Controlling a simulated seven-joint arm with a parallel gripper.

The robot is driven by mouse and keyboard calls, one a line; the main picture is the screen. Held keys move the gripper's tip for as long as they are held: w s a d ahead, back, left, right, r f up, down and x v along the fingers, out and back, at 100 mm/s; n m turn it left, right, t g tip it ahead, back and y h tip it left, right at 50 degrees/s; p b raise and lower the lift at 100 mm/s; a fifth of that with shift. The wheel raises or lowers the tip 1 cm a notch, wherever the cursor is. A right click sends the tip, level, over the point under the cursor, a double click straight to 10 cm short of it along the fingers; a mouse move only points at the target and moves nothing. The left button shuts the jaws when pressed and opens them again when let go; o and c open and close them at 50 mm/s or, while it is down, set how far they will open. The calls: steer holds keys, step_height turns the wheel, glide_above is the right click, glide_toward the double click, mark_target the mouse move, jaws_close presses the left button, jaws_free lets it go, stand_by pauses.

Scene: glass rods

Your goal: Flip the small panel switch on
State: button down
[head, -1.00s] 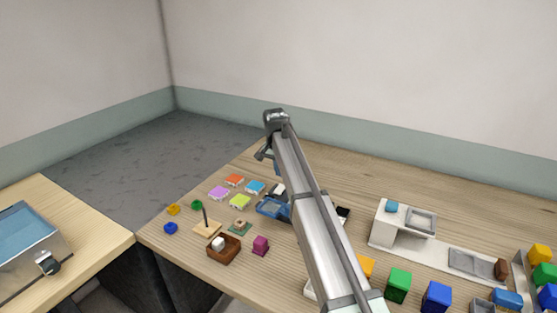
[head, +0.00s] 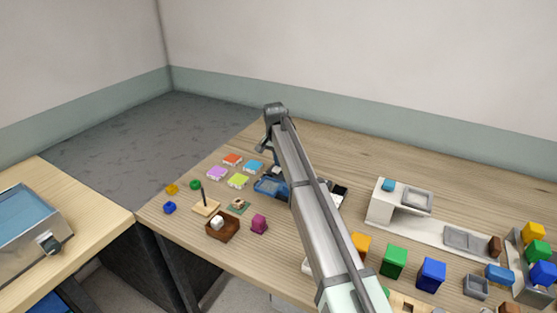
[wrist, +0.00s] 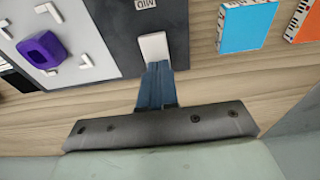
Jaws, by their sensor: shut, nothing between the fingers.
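In the wrist view a white switch lever (wrist: 153,46) stands out from a dark grey panel (wrist: 112,28). In the head view the arm hides the fingertips, and I cannot make out the switch.
Beside the panel lies a light plate with a purple piece (wrist: 42,48). Blue (wrist: 246,24) and orange (wrist: 304,20) tiles are on the other side.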

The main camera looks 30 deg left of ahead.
steer(key=shift+s+f, duration=0.1)
steer(key=shift+f, duration=0.3)
steer(key=shift+s+d, duration=0.1)
steer(key=shift+s, duration=0.7)
steer(key=shift+r, duration=0.15)
step_height(320, 180, up, 14)
steer(key=s, duration=0.1)
steer(key=shift+s, duration=0.4)
